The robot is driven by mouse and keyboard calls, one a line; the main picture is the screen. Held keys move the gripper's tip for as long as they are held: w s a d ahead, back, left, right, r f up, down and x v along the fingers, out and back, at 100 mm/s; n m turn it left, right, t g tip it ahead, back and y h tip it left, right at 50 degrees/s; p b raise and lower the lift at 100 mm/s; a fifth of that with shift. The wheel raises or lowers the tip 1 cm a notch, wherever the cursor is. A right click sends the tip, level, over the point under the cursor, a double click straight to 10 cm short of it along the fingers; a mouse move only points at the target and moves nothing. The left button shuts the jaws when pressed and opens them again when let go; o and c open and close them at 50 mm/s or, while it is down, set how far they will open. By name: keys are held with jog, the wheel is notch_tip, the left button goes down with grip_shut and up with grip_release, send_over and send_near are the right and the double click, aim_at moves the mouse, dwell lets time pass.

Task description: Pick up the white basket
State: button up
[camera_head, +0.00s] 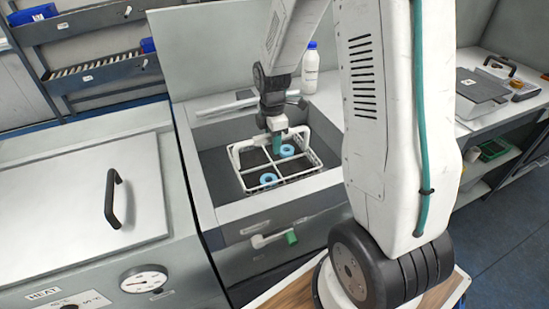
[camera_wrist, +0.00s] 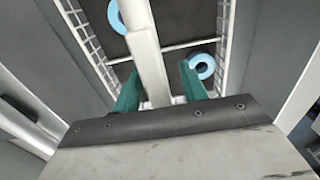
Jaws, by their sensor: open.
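The white basket (camera_head: 313,162) sits in a recessed sink-like bay in the counter, in the head view. It has a raised white handle bar and wire walls, and holds blue rings. My gripper (camera_head: 277,143) is over the basket at its handle. In the wrist view, my gripper (camera_wrist: 157,88) has its two green fingers apart, one on each side of the white handle bar (camera_wrist: 143,42). The basket's wire wall (camera_wrist: 91,42) shows to the left. I cannot tell whether the fingers touch the bar.
Blue rings (camera_head: 268,179) lie in the basket. A white bottle with a blue cap (camera_head: 310,72) stands behind the bay. A lidded unit with a black handle (camera_head: 113,199) is at the left.

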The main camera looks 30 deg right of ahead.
grip_shut()
dwell(0.4)
